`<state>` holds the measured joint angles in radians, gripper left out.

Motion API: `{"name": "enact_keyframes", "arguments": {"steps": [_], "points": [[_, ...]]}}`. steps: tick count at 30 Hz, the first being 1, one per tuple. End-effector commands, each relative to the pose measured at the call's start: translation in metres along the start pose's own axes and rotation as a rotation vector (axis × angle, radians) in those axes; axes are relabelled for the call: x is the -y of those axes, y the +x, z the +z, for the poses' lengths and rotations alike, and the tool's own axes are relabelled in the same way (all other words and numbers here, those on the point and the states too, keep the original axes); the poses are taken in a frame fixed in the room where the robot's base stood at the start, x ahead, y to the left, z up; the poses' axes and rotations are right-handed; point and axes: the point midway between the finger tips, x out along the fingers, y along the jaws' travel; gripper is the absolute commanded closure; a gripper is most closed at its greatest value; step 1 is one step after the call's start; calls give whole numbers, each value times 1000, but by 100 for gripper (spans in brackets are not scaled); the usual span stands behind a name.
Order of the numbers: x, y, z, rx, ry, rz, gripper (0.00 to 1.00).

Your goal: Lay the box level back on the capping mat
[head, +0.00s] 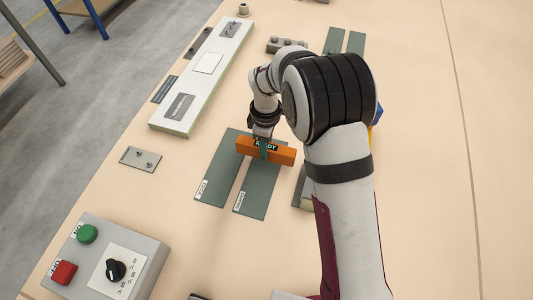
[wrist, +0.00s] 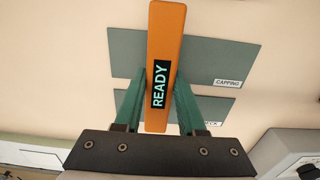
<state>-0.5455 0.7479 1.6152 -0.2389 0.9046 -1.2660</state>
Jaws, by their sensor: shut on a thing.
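An orange box (head: 284,155) with a dark READY label is held in my gripper (head: 264,148). In the wrist view the box (wrist: 165,30) lies lengthwise between my two green fingers (wrist: 163,76), which are shut on its sides. The green capping mat (head: 257,197) is the right one of a pair in the head view. The box is above the far part of both mats; I cannot tell whether it touches them. In the wrist view the capping mat (wrist: 215,55) shows behind the box, with its CAPPING label clear.
The check mat (head: 216,180) lies left of the capping mat. A control box (head: 105,258) with buttons and a dial stands front left. A long white panel (head: 205,75) and a small grey plate (head: 140,158) lie left. My arm hides part of the table at right.

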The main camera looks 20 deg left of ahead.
Motion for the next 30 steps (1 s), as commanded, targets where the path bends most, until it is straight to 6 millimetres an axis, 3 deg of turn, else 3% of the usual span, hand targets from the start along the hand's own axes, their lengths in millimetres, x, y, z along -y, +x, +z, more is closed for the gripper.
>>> {"name": "enact_keyframes", "arguments": {"steps": [3, 5, 15, 16, 20, 30], "points": [[1, 26, 1, 2, 2, -3, 100], [1, 32, 1, 2, 2, -3, 100], [0, 36, 1, 0, 4, -1, 100], [0, 36, 1, 0, 4, -1, 57], [0, 36, 1, 0, 4, -1, 34], [0, 31, 1, 0, 4, 0, 31]]}}
